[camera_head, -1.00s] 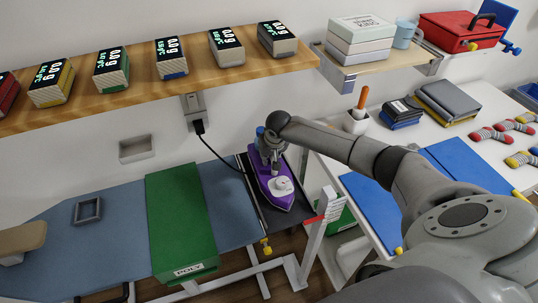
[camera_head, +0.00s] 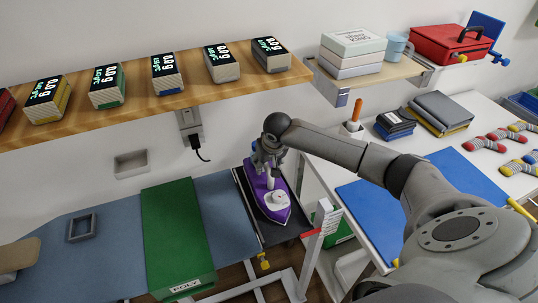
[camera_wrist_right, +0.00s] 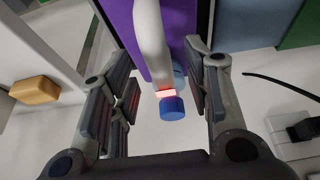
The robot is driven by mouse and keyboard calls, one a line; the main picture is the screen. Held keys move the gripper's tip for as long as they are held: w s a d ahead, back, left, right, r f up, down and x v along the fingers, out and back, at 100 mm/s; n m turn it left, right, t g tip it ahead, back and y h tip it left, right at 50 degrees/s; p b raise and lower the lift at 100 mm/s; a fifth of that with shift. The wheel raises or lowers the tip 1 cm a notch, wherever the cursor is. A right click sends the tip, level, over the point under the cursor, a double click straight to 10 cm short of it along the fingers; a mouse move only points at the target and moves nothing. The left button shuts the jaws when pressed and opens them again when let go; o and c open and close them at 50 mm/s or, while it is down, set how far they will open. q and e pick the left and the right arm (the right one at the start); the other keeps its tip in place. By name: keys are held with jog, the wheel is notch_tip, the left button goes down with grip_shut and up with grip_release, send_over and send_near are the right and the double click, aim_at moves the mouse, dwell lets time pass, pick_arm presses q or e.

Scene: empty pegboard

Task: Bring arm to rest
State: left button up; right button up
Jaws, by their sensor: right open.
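My right arm reaches across from the right in the head view. Its gripper (camera_head: 268,158) is at the back end of a purple and white iron-like object (camera_head: 271,203), which sits on a dark tray (camera_head: 294,222). In the right wrist view, my right gripper (camera_wrist_right: 163,84) is open, with its fingers on either side of the white handle (camera_wrist_right: 150,40). Whether a finger touches the handle cannot be told. A blue knob (camera_wrist_right: 172,107) and a red-lit band show at the handle's end. My left gripper is out of view.
A wall outlet (camera_head: 189,125) has a short black cord (camera_head: 203,157) hanging from it. A wooden shelf (camera_head: 140,116) with several displays runs above. A green box (camera_head: 178,235) stands left on the blue surface. A white table (camera_head: 484,150) holds socks and books at right.

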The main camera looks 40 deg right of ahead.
jog(key=v, duration=0.6)
jog(key=shift+s+r, duration=0.1)
jog(key=shift+r, duration=0.05)
